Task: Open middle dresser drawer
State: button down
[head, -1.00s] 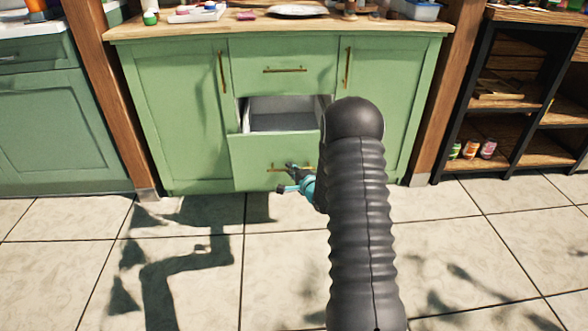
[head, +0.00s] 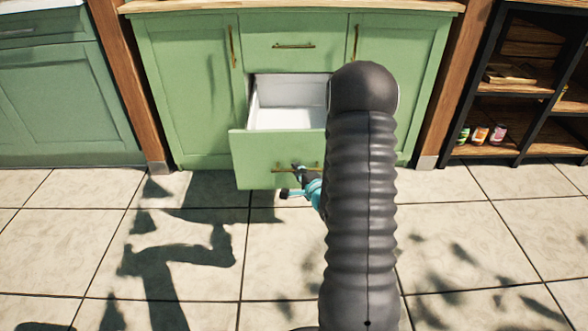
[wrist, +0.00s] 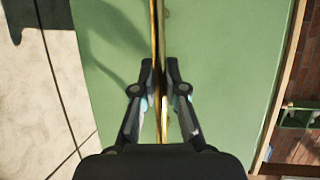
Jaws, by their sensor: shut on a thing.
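The green dresser (head: 185,90) stands ahead with a wooden top. Its drawer below the top one, the middle drawer (head: 265,160), is pulled out and shows an empty white inside (head: 288,108). Its front carries a horizontal brass handle (head: 284,168). My gripper (head: 296,180) is at this handle, partly hidden by my arm. In the wrist view my gripper (wrist: 159,78) has its two fingers closed on either side of the brass handle (wrist: 155,30), with the green drawer front behind.
The closed top drawer (head: 293,45) is above, with closed cupboard doors on both sides. A dark shelf (head: 515,90) with several small cans stands at the right. Another green cabinet (head: 60,100) is at the left. The tiled floor (head: 450,240) in front is clear.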

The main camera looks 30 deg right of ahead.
jog(key=c, duration=1.2)
grip_release()
jog(key=s+r, duration=0.1)
jog(key=s, duration=0.6)
jog(key=shift+s+a+r, duration=0.15)
jog(key=shift+s+r, duration=0.05)
